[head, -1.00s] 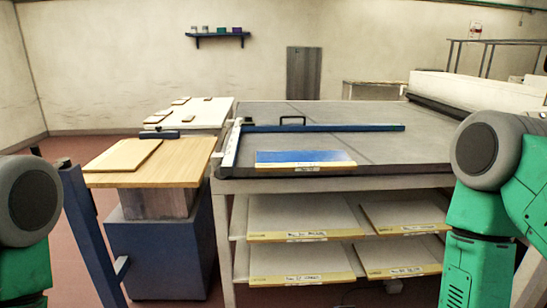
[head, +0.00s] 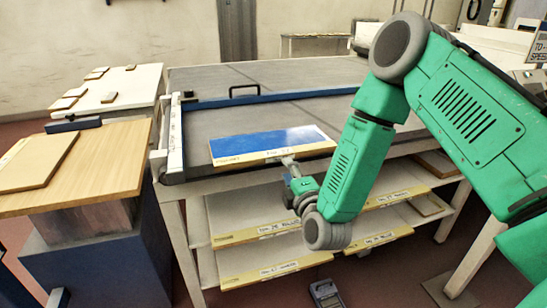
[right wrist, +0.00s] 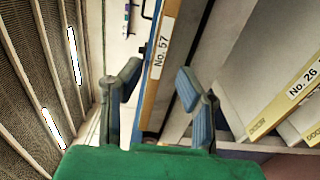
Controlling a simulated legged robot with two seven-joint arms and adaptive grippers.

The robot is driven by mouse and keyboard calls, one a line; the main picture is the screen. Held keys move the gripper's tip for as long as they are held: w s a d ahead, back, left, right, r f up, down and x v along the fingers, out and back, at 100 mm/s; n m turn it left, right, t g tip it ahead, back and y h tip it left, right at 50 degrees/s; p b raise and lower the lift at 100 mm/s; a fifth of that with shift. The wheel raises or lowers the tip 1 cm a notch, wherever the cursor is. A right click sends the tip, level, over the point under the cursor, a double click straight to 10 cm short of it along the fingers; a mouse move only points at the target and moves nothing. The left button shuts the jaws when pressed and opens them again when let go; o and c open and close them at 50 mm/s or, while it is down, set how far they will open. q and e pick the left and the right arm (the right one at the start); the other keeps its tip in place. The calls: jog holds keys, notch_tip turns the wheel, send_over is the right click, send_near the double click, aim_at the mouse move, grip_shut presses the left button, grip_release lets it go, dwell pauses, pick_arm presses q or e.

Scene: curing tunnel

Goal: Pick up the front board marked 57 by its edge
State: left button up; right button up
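The front board marked 57 (head: 272,144) lies flat on the grey table top at its front edge, with a blue upper face and a tan front edge with a white label. In the right wrist view the label "No. 57" (right wrist: 160,52) reads clearly on that edge. My right gripper (head: 291,163) is at the board's front edge, near the label. In the right wrist view my right gripper (right wrist: 157,82) is open, with one finger on each side of the board's edge. I cannot tell whether a finger touches it. My left gripper is not in view.
A blue bar with a black handle (head: 245,93) lies behind the board on the table (head: 300,78). Shelves below hold labelled boards, one marked No. 26 (right wrist: 290,85). A wooden-topped stand (head: 100,160) is at left. A grey device (head: 327,294) is on the floor.

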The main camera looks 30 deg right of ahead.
aim_at(280, 158)
jog(key=b+x, duration=0.1)
jog(key=x, duration=0.5)
jog(key=shift+w+f, duration=0.1)
jog(key=shift+w, duration=0.85)
jog(key=shift+d, duration=0.15)
jog(key=shift+d, duration=0.1)
jog(key=shift+c, duration=0.4)
jog(key=shift+d+f, duration=0.1)
jog(key=c, duration=0.3)
grip_shut()
